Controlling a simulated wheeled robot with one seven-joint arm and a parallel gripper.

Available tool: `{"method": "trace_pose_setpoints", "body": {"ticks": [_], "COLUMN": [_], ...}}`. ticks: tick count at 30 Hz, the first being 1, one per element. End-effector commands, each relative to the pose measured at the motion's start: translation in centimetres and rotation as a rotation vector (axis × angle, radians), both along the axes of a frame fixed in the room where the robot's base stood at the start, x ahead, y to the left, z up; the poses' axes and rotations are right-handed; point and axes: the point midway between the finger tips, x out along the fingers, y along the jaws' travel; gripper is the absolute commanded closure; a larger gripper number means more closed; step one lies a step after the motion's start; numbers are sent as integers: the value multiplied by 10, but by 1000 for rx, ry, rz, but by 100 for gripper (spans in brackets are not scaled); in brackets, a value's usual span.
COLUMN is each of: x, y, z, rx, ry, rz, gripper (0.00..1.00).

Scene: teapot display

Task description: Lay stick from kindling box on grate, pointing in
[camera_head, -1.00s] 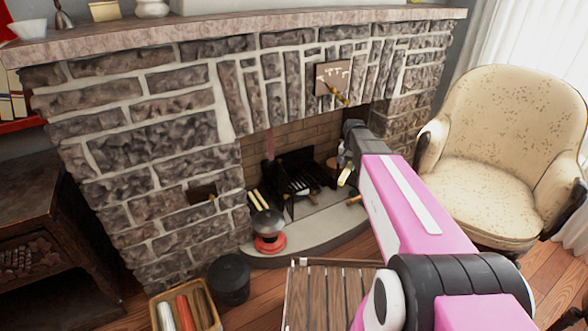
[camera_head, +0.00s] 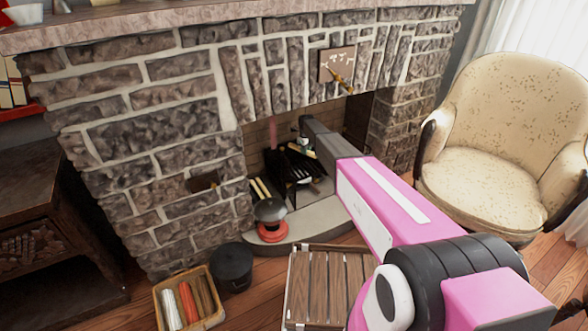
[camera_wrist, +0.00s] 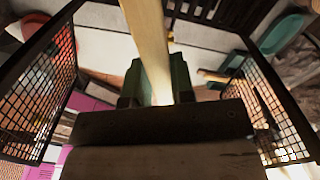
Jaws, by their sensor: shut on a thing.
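My gripper (camera_wrist: 157,88) is shut on a pale wooden stick (camera_wrist: 147,38), which runs up out of the top of the wrist view between the green fingers. In the head view my gripper (camera_head: 304,147) is inside the fireplace opening, just above or behind the black grate (camera_head: 298,172). The held stick cannot be made out there, and I cannot tell whether it touches the grate. A light wooden box (camera_head: 212,318) with several coloured and brown stick-like pieces stands on the floor at lower left.
Dark mesh panels (camera_wrist: 38,95) (camera_wrist: 262,110) flank my gripper. A red-based pan-like object (camera_head: 272,232) stands on the pale hearth (camera_head: 312,214).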

Motion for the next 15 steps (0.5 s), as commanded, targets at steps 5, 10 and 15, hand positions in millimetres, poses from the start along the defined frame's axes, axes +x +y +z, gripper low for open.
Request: {"method": "trace_pose_setpoints", "body": {"ticks": [5, 10, 15], "x": [36, 47, 49], "y": [37, 55, 58], "z": [-35, -50, -63], "rx": [0, 0, 0], "ry": [1, 0, 0], "rz": [-240, -369, -402], "gripper": [100, 100, 100]}}
